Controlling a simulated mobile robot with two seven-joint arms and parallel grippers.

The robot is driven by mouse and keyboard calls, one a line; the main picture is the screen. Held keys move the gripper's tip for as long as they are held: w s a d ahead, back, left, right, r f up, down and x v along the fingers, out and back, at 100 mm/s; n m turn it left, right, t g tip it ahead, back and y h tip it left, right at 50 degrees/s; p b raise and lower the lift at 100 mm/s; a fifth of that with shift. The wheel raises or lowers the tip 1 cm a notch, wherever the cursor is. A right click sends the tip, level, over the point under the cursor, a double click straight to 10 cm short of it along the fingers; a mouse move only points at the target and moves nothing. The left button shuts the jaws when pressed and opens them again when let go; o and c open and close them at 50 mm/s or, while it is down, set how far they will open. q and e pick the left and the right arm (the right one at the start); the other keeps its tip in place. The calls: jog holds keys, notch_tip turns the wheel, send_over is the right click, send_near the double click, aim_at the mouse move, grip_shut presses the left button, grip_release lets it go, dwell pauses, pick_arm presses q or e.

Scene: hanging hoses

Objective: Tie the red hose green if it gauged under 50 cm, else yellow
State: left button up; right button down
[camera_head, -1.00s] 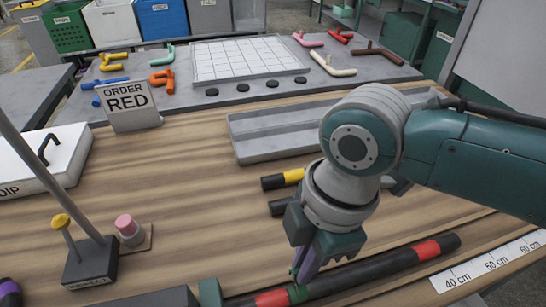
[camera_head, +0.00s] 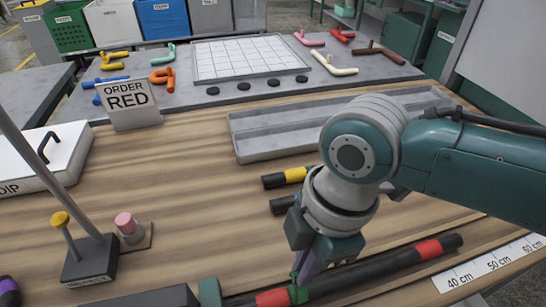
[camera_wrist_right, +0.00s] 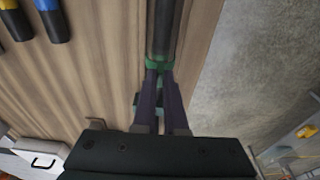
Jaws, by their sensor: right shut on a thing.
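The red hose (camera_head: 375,268) is a black hose with two red bands, lying along the front of the wooden bench. A green tie (camera_head: 299,294) sits around it, beside the nearer red band. My right gripper (camera_head: 305,278) points down at the hose with its purple fingers shut on the green tie. In the right wrist view the fingers (camera_wrist_right: 160,88) meet at the green tie (camera_wrist_right: 157,62), with the dark hose (camera_wrist_right: 163,28) running beyond it. The "ORDER RED" sign (camera_head: 128,103) stands at the back left. My left gripper is not in view.
A ruler strip (camera_head: 490,263) marked 40 to 60 cm lies at the right front. Yellow-banded and blue-banded hoses (camera_head: 284,178) lie behind my right wrist. A grey tray (camera_head: 262,155) is further back. A stand with a pole (camera_head: 90,262) is at left. The bench's left middle is clear.

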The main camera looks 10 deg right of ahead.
dwell(0.4)
jog(key=shift+f, duration=0.25)
jog(key=shift+f+b, duration=0.9)
jog(key=shift+b, duration=0.05)
jog(key=shift+f+b, duration=0.6)
jog(key=shift+f, duration=0.15)
dwell(0.3)
jog(key=c, duration=0.9)
grip_release()
jog(key=shift+r, duration=0.1)
